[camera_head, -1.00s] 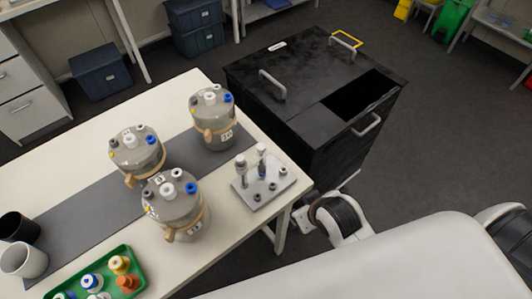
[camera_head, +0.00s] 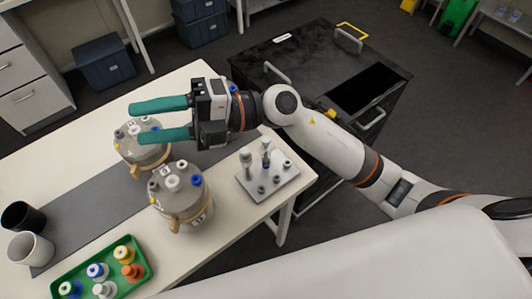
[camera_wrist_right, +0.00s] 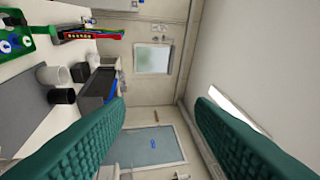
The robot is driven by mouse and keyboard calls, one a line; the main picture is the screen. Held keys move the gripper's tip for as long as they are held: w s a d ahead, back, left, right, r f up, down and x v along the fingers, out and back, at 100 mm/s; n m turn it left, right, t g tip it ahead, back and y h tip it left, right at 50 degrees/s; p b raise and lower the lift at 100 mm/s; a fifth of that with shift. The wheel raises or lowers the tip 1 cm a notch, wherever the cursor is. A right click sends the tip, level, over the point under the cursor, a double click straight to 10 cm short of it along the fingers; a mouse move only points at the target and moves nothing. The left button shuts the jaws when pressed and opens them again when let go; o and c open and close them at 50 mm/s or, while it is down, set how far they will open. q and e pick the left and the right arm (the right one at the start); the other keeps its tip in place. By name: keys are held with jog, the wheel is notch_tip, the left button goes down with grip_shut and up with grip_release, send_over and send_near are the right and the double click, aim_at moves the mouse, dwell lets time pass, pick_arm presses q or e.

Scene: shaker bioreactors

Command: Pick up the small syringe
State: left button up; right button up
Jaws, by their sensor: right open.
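Two small upright pieces that look like syringes stand in a metal holder (camera_head: 283,182) at the table's right end. One is a pale grey cylinder (camera_head: 246,164) on the left; the other (camera_head: 266,159) is slimmer, with a white top. I cannot tell for sure which is the small syringe. My right gripper (camera_head: 138,121) is open and empty, its two green fingers pointing left above the bioreactors, away from the holder. In the right wrist view the fingers (camera_wrist_right: 160,112) are wide apart with nothing between them. My left gripper is not in view.
A green tray (camera_head: 140,284) holds several capped bottles. Black (camera_head: 27,217) and white (camera_head: 27,253) cups stand left. A black cabinet (camera_head: 310,70) stands behind.

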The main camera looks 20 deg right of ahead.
notch_tip(320, 180, down, 4)
jog(key=n+g+h, duration=0.2)
jog(key=n+h, duration=0.1)
jog(key=h, duration=0.1)
jog(key=m+t+h, duration=0.1)
jog(key=t+h, duration=0.2)
jog(key=h, duration=1.3)
send_over(266, 147)
jog(key=f, duration=0.9)
jog(key=shift+w+a, duration=0.25)
jog(key=shift+w, duration=0.05)
jog(key=shift+w+d+f, duration=0.1)
jog(key=shift+d+f, duration=0.1)
jog(key=shift+d, duration=0.15)
notch_tip(266, 147, down, 6)
jog(key=shift+p, duration=1.2)
jog(key=shift+f+p, duration=0.5)
jog(key=shift+f, duration=0.1)
jog(key=f, duration=0.1)
jog(key=f+p, duration=0.1)
jog(key=f, duration=0.1)
jog(key=shift+s+f, duration=0.2)
jog(key=shift+f, duration=0.5)
jog(key=shift+c, duration=0.6)
